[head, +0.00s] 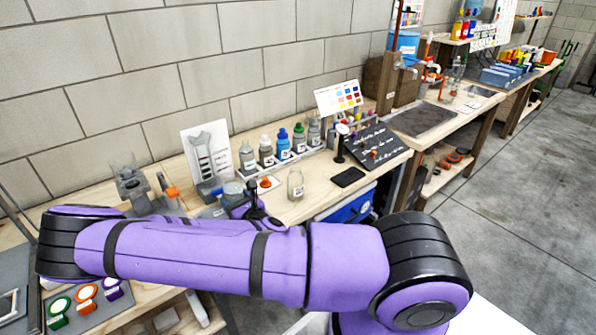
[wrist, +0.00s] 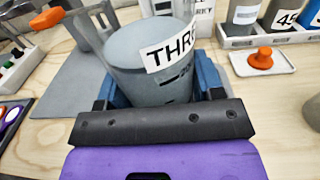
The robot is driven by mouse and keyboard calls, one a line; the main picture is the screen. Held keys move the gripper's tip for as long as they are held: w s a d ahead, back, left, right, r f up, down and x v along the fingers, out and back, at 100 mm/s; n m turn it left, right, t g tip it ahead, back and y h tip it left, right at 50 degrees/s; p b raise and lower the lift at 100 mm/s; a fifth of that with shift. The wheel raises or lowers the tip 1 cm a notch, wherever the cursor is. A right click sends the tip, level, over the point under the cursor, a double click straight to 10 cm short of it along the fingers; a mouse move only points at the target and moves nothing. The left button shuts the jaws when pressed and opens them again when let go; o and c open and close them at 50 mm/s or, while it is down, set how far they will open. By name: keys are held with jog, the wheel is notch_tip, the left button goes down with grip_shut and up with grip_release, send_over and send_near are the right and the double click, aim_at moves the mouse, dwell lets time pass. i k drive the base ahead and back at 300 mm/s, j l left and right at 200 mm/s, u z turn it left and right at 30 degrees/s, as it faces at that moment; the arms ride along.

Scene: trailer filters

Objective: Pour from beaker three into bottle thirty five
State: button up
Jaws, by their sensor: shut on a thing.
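A grey translucent beaker (wrist: 135,50) with a label starting "THR" fills the middle of the wrist view. My gripper (wrist: 158,85) is shut on it, with blue-grey fingers on both sides. The beaker looks upright; I cannot tell whether its base touches the bench. In the head view the beaker (head: 233,189) is small and partly hidden by my gripper (head: 250,205). A clear bottle (head: 296,185) with a small label stands alone to the right of it. Several labelled bottles (head: 284,145) stand in a row behind. I cannot read which bottle is thirty five.
A white tile with an orange stopper (wrist: 261,59) lies right of the beaker. A wrench-picture board (head: 207,155) stands behind.

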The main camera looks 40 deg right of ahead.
aim_at(296, 179)
jog(key=j+z, duration=0.25)
jog(key=z, duration=0.15)
jog(key=j+z, duration=0.25)
jog(key=z, duration=0.15)
jog(key=i+j+z, duration=0.2)
jog(key=z, duration=0.3)
jog(key=i+j+z, duration=0.1)
jog(key=j+z, duration=0.4)
